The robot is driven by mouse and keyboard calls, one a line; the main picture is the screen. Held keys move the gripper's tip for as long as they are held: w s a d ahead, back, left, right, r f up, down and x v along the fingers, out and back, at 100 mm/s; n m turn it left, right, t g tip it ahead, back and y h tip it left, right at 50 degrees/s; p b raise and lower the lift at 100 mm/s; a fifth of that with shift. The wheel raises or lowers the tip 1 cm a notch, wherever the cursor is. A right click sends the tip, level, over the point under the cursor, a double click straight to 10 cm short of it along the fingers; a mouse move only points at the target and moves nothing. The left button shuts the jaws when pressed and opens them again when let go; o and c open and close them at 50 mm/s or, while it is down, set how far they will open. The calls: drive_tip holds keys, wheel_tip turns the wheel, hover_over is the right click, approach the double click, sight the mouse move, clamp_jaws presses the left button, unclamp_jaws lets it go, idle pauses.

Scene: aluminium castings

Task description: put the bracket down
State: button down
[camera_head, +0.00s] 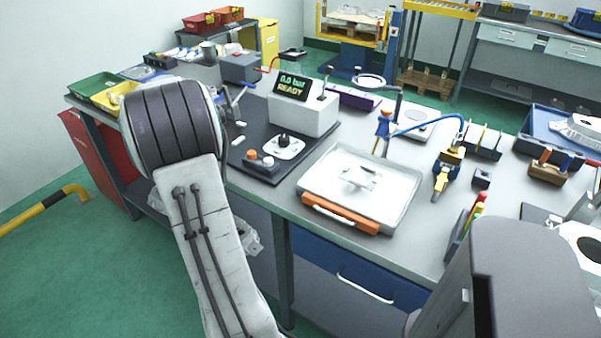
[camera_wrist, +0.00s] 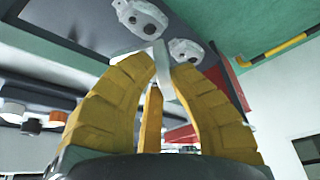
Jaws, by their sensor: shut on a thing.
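In the wrist view my gripper (camera_wrist: 160,62) has its yellow fingers closed in on a narrow pale grey metal piece (camera_wrist: 166,72), which I take to be the bracket. Only part of it shows between the fingertips; the fingers hide the rest. In the head view my arm hides the gripper, and I cannot make out the held bracket there. Whether it touches anything below is not clear.
A dark mat (camera_head: 262,172) carries a pressure unit (camera_head: 303,115) reading "READY" and knobs (camera_head: 268,162). A white tray (camera_head: 320,182) with a small part (camera_head: 360,178) lies on the bench. Pale castings (camera_wrist: 187,50) show beyond the fingertips.

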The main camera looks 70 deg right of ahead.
drive_tip(key=s+d+r+m+g+b, duration=0.1)
drive_tip(key=s+d+r+m, duration=0.25)
drive_tip(key=s, duration=0.55)
drive_tip(key=s+d+r+m+g+h, duration=0.1)
drive_tip(key=s+d+r+m, duration=0.2)
drive_tip(key=s, duration=0.6)
drive_tip(key=s+d+r+m+g+b, duration=0.1)
drive_tip(key=s+d+r, duration=0.3)
drive_tip(key=s, duration=0.6)
drive_tip(key=s+a+r+m, duration=0.1)
drive_tip(key=s+a+m, duration=0.2)
drive_tip(key=s, duration=0.6)
drive_tip(key=a+f, duration=0.4)
drive_tip(key=a, duration=0.3)
drive_tip(key=m+p, duration=0.1)
drive_tip(key=p, duration=0.5)
approach(354, 170)
drive_tip(key=shift+w+d+f+g, duration=0.2)
drive_tip(key=shift+d+f+g, duration=0.15)
drive_tip(key=shift+f, duration=0.1)
drive_tip(key=shift+d+f+p, duration=0.15)
drive_tip(key=shift+d+p, duration=0.15)
drive_tip(key=shift+d, duration=0.25)
drive_tip(key=shift+a+f+p, duration=0.1)
drive_tip(key=shift+f+p, duration=0.35)
drive_tip(key=shift+f, duration=1.4)
